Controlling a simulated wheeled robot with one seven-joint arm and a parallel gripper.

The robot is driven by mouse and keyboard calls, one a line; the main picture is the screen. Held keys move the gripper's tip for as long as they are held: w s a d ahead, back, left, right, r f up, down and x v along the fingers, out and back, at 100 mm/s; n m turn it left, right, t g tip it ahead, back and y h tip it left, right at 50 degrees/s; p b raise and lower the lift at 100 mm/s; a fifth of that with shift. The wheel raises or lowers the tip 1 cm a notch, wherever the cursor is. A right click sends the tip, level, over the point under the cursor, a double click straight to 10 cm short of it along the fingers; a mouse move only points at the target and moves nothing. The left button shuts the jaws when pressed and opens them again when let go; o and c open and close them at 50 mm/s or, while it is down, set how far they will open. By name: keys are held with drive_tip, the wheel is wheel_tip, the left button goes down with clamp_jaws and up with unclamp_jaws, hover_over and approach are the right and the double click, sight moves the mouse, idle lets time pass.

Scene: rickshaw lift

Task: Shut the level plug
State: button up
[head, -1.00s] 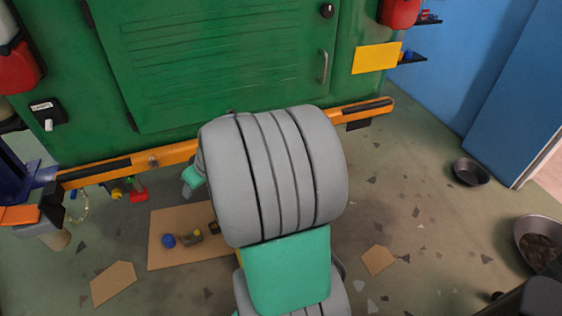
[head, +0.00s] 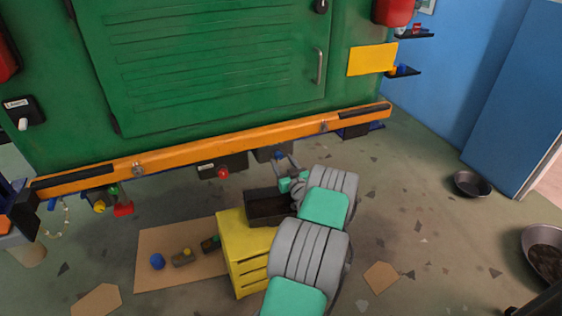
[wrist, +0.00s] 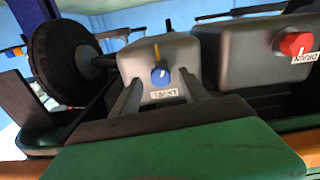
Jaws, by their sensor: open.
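The level plug (head: 278,155) is a small blue knob on a grey housing under the orange bumper. In the wrist view the blue knob (wrist: 160,74) sits between my fingers, with a label below it and a yellow-orange mark above it. My gripper (head: 287,165) is open under the bumper, close in front of the plug. In the wrist view its two fingers (wrist: 161,84) reach toward either side of the knob; whether they touch it I cannot tell.
A red drain knob (head: 223,173) is on the neighbouring housing, also in the wrist view (wrist: 297,43). The orange bumper (head: 230,141) runs above. Cardboard (head: 150,225) with small parts lies left.

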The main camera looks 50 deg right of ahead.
drive_tip(key=shift+x, duration=0.85)
drive_tip(key=shift+c, duration=0.2)
clamp_jaws()
